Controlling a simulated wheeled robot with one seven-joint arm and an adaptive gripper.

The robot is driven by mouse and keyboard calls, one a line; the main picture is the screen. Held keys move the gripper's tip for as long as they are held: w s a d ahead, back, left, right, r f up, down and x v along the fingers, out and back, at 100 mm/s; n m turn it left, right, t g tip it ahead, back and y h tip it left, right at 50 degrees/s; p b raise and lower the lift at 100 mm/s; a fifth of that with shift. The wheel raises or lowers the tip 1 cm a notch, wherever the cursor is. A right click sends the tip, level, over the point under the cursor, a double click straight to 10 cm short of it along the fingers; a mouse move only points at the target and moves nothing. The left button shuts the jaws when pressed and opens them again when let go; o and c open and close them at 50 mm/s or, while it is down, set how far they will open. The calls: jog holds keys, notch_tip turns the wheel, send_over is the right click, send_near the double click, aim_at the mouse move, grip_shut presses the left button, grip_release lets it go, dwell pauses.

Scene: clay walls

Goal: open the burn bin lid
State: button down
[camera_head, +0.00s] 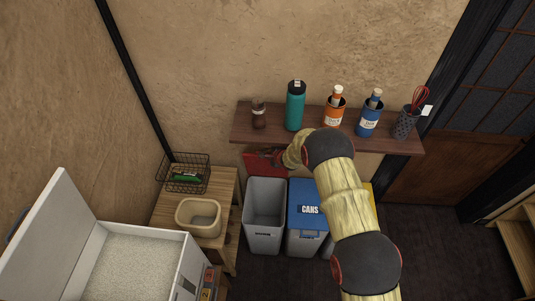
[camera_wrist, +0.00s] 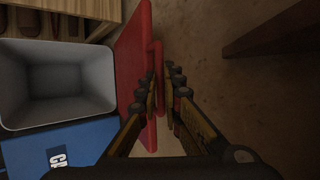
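The burn bin is most likely the grey bin (camera_head: 265,213) whose top is uncovered, left of the blue CANS bin; no label on it is readable. Its red lid (camera_head: 262,163) stands raised behind the opening, near the wall under the shelf. In the wrist view the red lid (camera_wrist: 131,70) shows nearly edge-on, beside the empty-looking grey bin (camera_wrist: 60,85). My gripper (camera_wrist: 161,80) has its fingers on both sides of the lid's red handle bar (camera_wrist: 159,62) and appears closed on it. In the head view my arm hides most of the gripper.
A wooden shelf (camera_head: 240,131) with bottles and canisters hangs just above the lid. The blue-lidded CANS bin (camera_head: 306,193) is closed; a yellow lid (camera_head: 369,190) shows partly behind my arm. A wooden stand (camera_head: 228,190) and white chest (camera_head: 190,262) are left. Dark floor lies right.

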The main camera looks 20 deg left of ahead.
jog(key=c, duration=2)
grip_release()
jog(key=shift+r, duration=0.1)
jog(key=shift+o, duration=0.2)
jog(key=s+d, duration=0.9)
jog(key=shift+r, duration=0.4)
